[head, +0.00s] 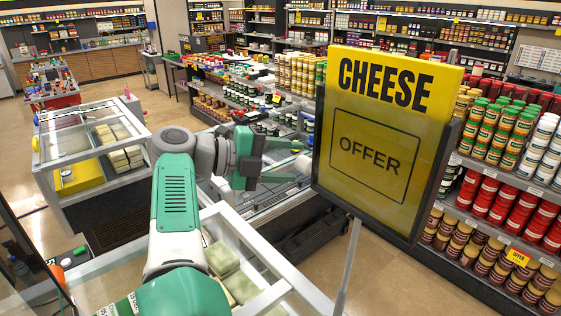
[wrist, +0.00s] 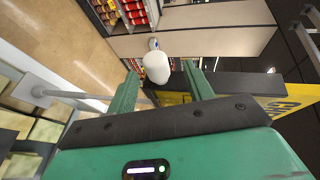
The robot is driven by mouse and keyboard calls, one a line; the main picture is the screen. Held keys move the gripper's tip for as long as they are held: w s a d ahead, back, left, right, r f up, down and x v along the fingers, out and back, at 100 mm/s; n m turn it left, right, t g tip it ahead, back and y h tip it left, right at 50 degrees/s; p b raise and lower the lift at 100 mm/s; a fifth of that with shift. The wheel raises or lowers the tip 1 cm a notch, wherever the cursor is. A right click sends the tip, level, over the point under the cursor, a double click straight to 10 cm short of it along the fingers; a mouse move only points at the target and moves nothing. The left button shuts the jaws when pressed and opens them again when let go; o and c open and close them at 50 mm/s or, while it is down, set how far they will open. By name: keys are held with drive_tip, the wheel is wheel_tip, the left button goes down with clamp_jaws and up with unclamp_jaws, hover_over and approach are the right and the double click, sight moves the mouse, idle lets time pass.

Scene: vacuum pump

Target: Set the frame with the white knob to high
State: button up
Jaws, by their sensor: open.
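The sign frame (head: 420,232) is dark and holds a yellow CHEESE board (head: 395,82) above an OFFER panel (head: 375,150). It stands tilted in the picture on a thin grey pole (head: 348,268). In the wrist view, the dark frame edge (wrist: 245,82) runs off to the right. A rounded white knob (wrist: 156,68) appears between my fingertips, by the frame's end; whether they touch it cannot be told. My gripper (wrist: 160,70) is open. In the head view, my gripper (head: 300,156) is left of the sign, with its fingers pointing toward it.
A glass-topped cheese case (head: 285,283) lies below my arm, and another (head: 62,140) stands at left. Shelves of jars (head: 500,205) line the right side. Brown floor (head: 385,292) is clear around the pole's right side.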

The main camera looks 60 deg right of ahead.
sight(296, 166)
drive_tip(key=shift+p+v, duration=0.45)
drive_tip(key=shift+v, duration=0.75)
drive_tip(key=shift+w+a+r, duration=0.2)
drive_tip(key=shift+w+a, duration=0.1)
drive_tip(key=shift+a, duration=0.1)
drive_tip(key=shift+s+d+f, duration=0.2)
drive_tip(key=shift+d+f, duration=0.1)
drive_tip(key=x, duration=0.6)
drive_tip(key=shift+s+d, duration=0.2)
drive_tip(key=shift+s, duration=0.05)
drive_tip(key=shift+s+d+f, duration=0.2)
drive_tip(key=shift+f+b, duration=0.25)
drive_tip(key=shift+b, duration=0.2)
